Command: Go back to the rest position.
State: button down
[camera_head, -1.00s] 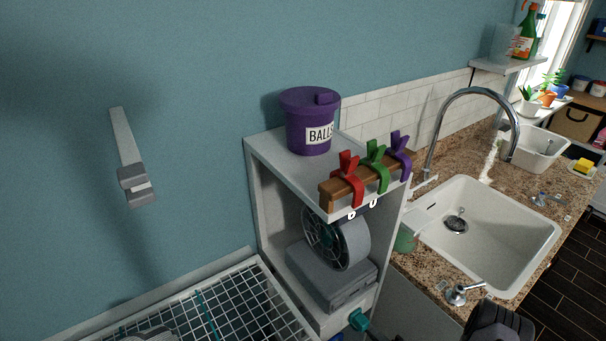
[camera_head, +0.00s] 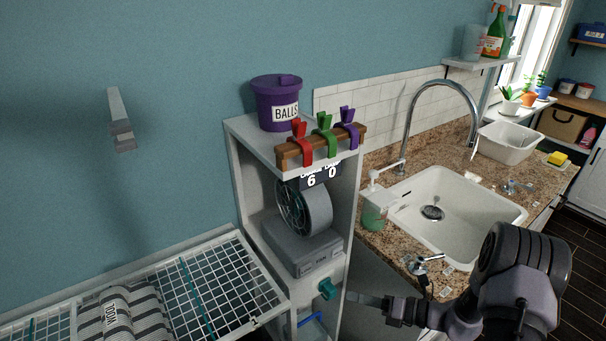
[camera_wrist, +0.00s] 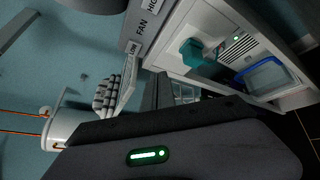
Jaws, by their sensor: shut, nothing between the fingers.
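My gripper (camera_head: 352,296) is at the lower right of the head view, pointing left, in front of the white cabinet (camera_head: 243,185) and near its teal knob (camera_head: 328,289). Its fingers are shut and hold nothing. A gap to the knob cannot be judged surely. In the wrist view the dark gripper body (camera_wrist: 165,95) fills the lower middle, and the teal knob (camera_wrist: 192,52) shows above it, apart from the fingers.
A fan (camera_head: 305,207) stands in the cabinet, below a clip rail (camera_head: 345,137) and a purple balls bucket (camera_head: 277,105). A wire rack (camera_head: 215,290) with a striped towel (camera_head: 135,315) is left. A sink (camera_head: 470,205) and granite counter (camera_head: 385,232) are right.

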jog(key=s+a+r+n+g+h+b, duration=0.2)
jog(key=s+a+r+n+g, duration=0.15)
jog(key=s+r+n, duration=0.35)
jog(key=s+a+r+n+g+h+b, duration=0.2)
jog(key=s+a+r+n+g+h, duration=0.15)
jog(key=r+n, duration=0.5)
jog(key=s+d+r+n+t+h+b, duration=0.1)
jog(key=s+r+n+t+h, duration=0.1)
jog(key=s+n, duration=0.5)
jog(key=s+d+r+n+t+h+b, duration=0.1)
jog(key=s+r+n+t+h+b, duration=0.1)
jog(key=s+n, duration=0.5)
jog(key=shift+d+r+t+h, duration=0.25)
jog(key=shift+d+t+h, duration=0.15)
jog(key=shift+t+h, duration=0.6)
